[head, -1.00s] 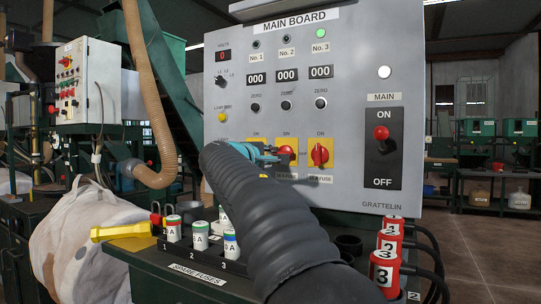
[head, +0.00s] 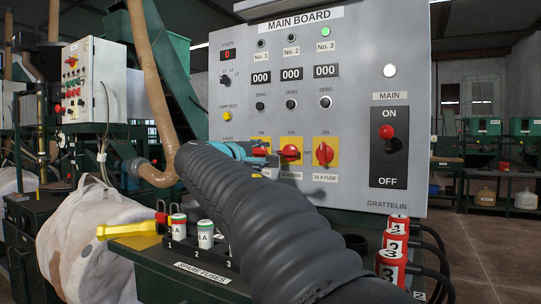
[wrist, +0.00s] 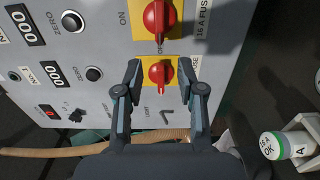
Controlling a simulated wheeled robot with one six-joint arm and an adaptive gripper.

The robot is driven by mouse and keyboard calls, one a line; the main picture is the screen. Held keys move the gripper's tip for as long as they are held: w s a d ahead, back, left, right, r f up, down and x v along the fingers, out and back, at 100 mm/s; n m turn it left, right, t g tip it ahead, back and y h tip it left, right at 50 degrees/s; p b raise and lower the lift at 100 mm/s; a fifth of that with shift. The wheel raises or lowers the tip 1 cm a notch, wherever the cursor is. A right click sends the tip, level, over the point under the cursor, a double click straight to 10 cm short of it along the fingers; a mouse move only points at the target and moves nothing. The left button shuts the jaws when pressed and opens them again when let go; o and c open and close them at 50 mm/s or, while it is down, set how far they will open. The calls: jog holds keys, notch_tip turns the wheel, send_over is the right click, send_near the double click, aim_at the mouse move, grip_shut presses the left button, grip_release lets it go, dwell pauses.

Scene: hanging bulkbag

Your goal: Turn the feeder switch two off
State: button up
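Feeder switch two (head: 290,152) is the middle red knob on a yellow plate under No. 2. In the head view it looks wider than the upright knob of switch three (head: 324,153). The No. 2 lamp (head: 287,38) is dark and the No. 3 lamp (head: 324,31) is green. My gripper (wrist: 160,82) is open, its fingers on either side of switch one (wrist: 160,73), with gaps beside the knob. Switch two also shows beyond the fingers in the wrist view (wrist: 160,17). In the head view my arm partly hides the gripper (head: 240,151) and switch one.
The main board (head: 350,100) has a red main switch (head: 388,132) at right. Below is a ledge with spare fuses (head: 205,234) and red numbered plugs (head: 392,262). A yellow-handled tool (head: 125,230) and a white bulk bag (head: 85,245) are at left.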

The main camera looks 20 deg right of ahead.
jog(key=shift+v, duration=2.3)
